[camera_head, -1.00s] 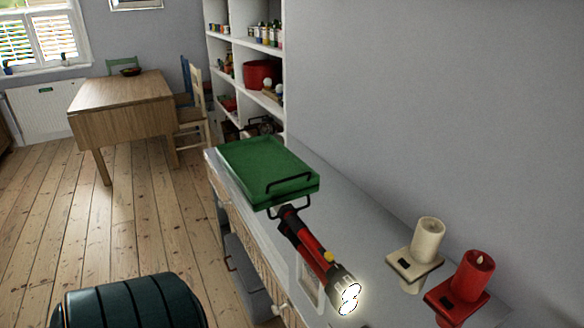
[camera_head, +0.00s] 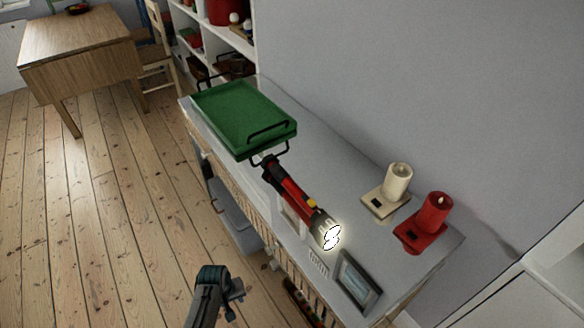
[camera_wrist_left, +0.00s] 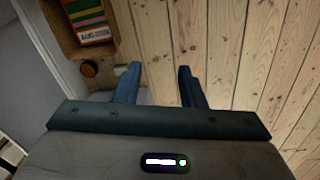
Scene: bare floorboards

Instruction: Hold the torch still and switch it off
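The torch (camera_head: 297,199) is red and black with a yellow switch (camera_head: 311,203) on its upper side. It lies on the white-topped cabinet (camera_head: 330,180), and its lens (camera_head: 332,236) glows white, so it is lit. My left gripper (camera_head: 232,296) is low in the head view, in front of the cabinet and apart from the torch. In the left wrist view its two fingers (camera_wrist_left: 157,74) are spread with nothing between them. The torch is not visible in that view. My right gripper is not in view.
A green tray (camera_head: 240,115) stands just behind the torch. A cream candle (camera_head: 397,182) and a red candle (camera_head: 433,213) stand on holders to its right. A picture frame (camera_head: 356,284) stands near the front. Floorboards (camera_head: 120,230) are clear to the left.

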